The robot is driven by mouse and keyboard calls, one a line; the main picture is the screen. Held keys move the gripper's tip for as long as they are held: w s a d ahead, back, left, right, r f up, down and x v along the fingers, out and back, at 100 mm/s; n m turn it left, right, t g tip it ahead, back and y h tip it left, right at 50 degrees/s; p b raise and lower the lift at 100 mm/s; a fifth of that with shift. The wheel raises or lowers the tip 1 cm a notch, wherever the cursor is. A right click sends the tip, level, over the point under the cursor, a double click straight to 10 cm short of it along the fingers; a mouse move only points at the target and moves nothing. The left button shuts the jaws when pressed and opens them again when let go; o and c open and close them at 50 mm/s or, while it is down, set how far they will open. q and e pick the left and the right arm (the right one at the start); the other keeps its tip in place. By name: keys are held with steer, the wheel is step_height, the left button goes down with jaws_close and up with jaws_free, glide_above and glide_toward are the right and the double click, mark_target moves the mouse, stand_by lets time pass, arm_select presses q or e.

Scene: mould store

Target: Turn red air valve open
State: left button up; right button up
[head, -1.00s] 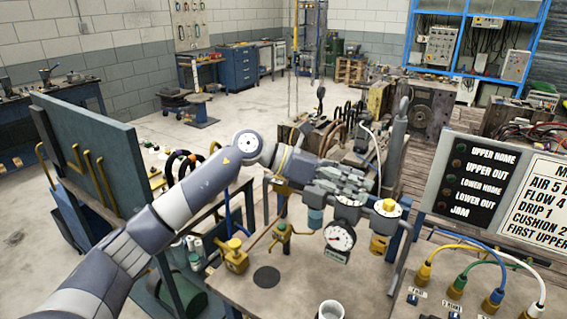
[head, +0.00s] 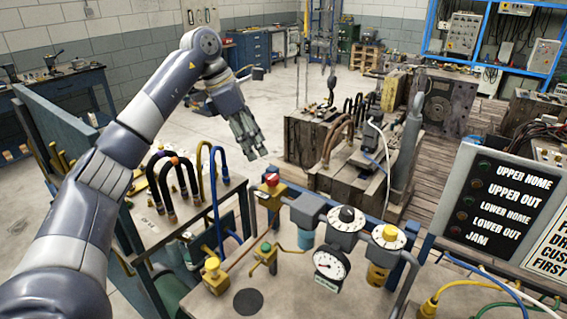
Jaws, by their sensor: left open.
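The red air valve (head: 271,183) is a small red knob on a yellow brass body, at the left end of the pipe line on the bench in the head view. My left gripper (head: 256,151) hangs fingers down above and slightly left of the valve, apart from it. It is open with nothing in it. The valve knob is in plain sight. My right gripper does not show.
Right of the valve are a black-knobbed regulator (head: 346,217), a pressure gauge (head: 329,264) and a yellow-knobbed unit (head: 389,235). Another yellow valve (head: 212,272) and a green-topped one (head: 265,251) stand in front. Bent hoses (head: 177,185) rise at left.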

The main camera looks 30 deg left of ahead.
arm_select(q)
steer(key=p, duration=0.2)
glide_above(272, 176)
steer(key=s+a, duration=0.2)
steer(key=f, duration=0.5)
steer(key=shift+d+f, duration=0.2)
steer(key=shift+d, duration=0.05)
steer(key=x, duration=0.2)
steer(key=shift+w+f, duration=0.3)
steer(key=shift+x, duration=0.8)
steer(key=shift+d, duration=0.1)
steer(key=shift+c, duration=0.5)
steer(key=c, duration=0.9)
steer(key=shift+c, duration=0.3)
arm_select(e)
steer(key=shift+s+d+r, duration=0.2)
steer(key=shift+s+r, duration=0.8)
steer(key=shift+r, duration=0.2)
